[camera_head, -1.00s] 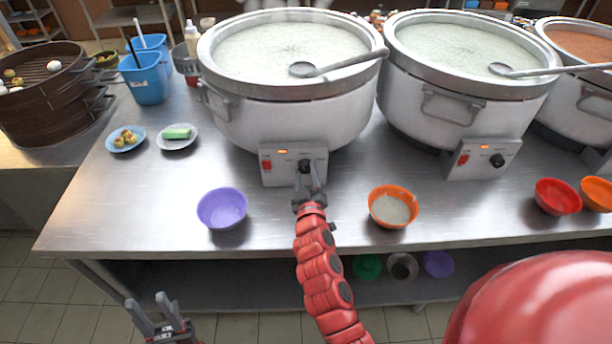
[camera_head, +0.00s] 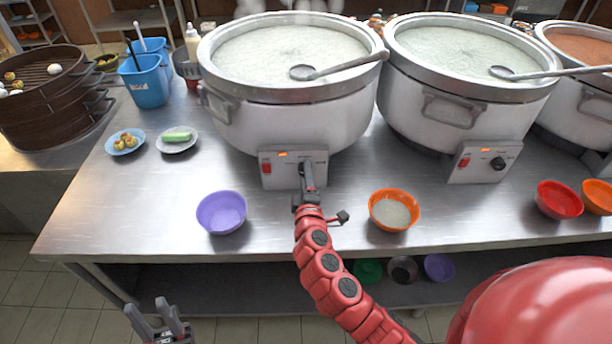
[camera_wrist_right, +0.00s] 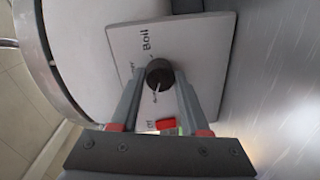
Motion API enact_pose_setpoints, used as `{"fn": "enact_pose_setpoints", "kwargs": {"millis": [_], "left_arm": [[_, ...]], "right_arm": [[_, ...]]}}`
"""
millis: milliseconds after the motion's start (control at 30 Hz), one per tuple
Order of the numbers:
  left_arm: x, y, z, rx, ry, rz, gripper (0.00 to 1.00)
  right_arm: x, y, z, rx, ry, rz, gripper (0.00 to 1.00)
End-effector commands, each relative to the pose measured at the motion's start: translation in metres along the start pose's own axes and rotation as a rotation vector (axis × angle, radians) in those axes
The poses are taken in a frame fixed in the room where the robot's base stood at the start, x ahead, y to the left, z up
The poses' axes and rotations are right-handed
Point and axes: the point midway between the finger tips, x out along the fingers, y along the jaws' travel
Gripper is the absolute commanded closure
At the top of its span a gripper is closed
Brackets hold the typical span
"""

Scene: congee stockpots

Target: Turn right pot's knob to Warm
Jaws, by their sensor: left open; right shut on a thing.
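A white stockpot (camera_head: 290,110) of pale congee stands left of a second, similar pot (camera_head: 455,105). My right gripper (camera_head: 307,172) is at the left pot's control panel (camera_head: 275,177), shut on its black knob. In the right wrist view the knob (camera_wrist_right: 160,72) sits between the two finger tips. A white line on it points down the picture, towards the red switch (camera_wrist_right: 166,124). "Boil" is readable on the panel; another label is partly hidden by a finger. The second pot's knob (camera_head: 498,162) is untouched. My left gripper (camera_head: 159,322) is open and empty, low at the left.
A purple bowl (camera_head: 221,212) and an orange bowl of congee (camera_head: 394,210) flank my right forearm on the steel table (camera_head: 130,210). A third pot (camera_head: 585,105) stands far right. Red and orange bowls stand at the right front.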

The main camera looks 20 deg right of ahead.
Motion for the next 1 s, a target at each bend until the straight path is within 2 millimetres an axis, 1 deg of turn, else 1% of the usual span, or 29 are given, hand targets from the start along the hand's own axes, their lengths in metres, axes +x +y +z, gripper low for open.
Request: {"fn": "enact_pose_setpoints", "kwargs": {"millis": [233,667,700,833,867,1000], "left_arm": [[0.0006,0.0000,-0.0001,0.000,0.000,0.000,0.58],[0.0005,0.0000,-0.0001,0.000,0.000,0.000,0.58],[0.0005,0.0000,-0.0001,0.000,0.000,0.000,0.58],[0.0005,0.0000,-0.0001,0.000,0.000,0.000,0.58],[0.0006,0.0000,-0.0001,0.000,0.000,0.000,0.58],[0.0006,0.0000,-0.0001,0.000,0.000,0.000,0.58]], "right_arm": [[-0.0002,-0.0014,0.0000,-0.055,-0.002,-0.004,1.00],[-0.0002,-0.0017,0.0004,-0.063,-0.003,-0.004,1.00],[-0.0002,-0.0017,0.0004,-0.063,-0.003,-0.004,0.51],[-0.0002,-0.0014,0.0003,-0.063,-0.003,-0.003,0.28],[-0.0002,-0.0012,0.0002,-0.062,-0.003,-0.003,0.24],[-0.0001,-0.0008,0.0001,-0.062,-0.003,-0.002,0.24]]}}
